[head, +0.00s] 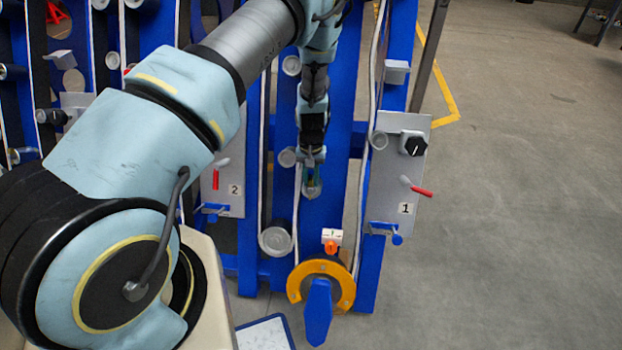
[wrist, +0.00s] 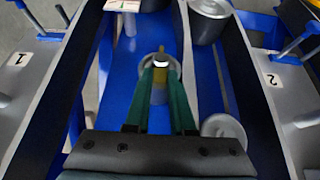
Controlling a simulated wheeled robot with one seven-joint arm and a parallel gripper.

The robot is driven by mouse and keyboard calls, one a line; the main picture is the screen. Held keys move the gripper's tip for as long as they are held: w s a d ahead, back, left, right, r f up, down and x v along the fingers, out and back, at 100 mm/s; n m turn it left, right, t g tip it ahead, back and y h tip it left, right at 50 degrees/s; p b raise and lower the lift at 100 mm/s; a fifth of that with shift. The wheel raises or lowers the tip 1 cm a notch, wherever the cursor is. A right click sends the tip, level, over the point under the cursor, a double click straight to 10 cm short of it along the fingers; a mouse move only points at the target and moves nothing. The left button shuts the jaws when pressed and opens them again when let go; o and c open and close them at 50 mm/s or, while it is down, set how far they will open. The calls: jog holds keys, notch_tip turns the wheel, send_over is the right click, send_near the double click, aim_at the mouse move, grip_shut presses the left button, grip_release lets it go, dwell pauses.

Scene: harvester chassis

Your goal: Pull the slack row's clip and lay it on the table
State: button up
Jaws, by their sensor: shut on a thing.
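My gripper (head: 313,188) is in front of the blue frame, between the panels marked 2 (head: 235,190) and 1 (head: 405,208). In the wrist view its green fingers (wrist: 160,75) are shut on a small pale-capped cylinder (wrist: 160,61) with a yellowish body. I cannot tell if this is a clip, or if it is free of the frame. Panel 1 has a red pointer (head: 421,191) tilted sideways; panel 2 has a red pointer (head: 216,179) standing vertical. Blue T-shaped parts (head: 385,230) (head: 211,208) sit low on both panels. A white, blue-edged tabletop (head: 265,333) shows at the bottom.
An orange ring with a blue handle (head: 319,305) stands below my gripper, under a small white sign (head: 331,236). Grey rollers (head: 276,240) and pale belts line the blue frame. My arm covers the left side. Open floor (head: 530,180) lies to the right.

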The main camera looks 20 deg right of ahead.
grip_shut()
jog(key=shift+r, duration=0.1)
jog(key=shift+w+d+r+p, duration=0.35)
jog(key=shift+w+r, duration=0.15)
jog(key=shift+r, duration=0.5)
jog(key=shift+w+d+r+p, duration=0.2)
jog(key=shift+w+r+p, duration=0.25)
jog(key=shift+r, duration=0.55)
jog(key=shift+w+d+r+p, duration=0.3)
jog(key=shift+w+r, duration=0.3)
jog(key=shift+r, duration=0.4)
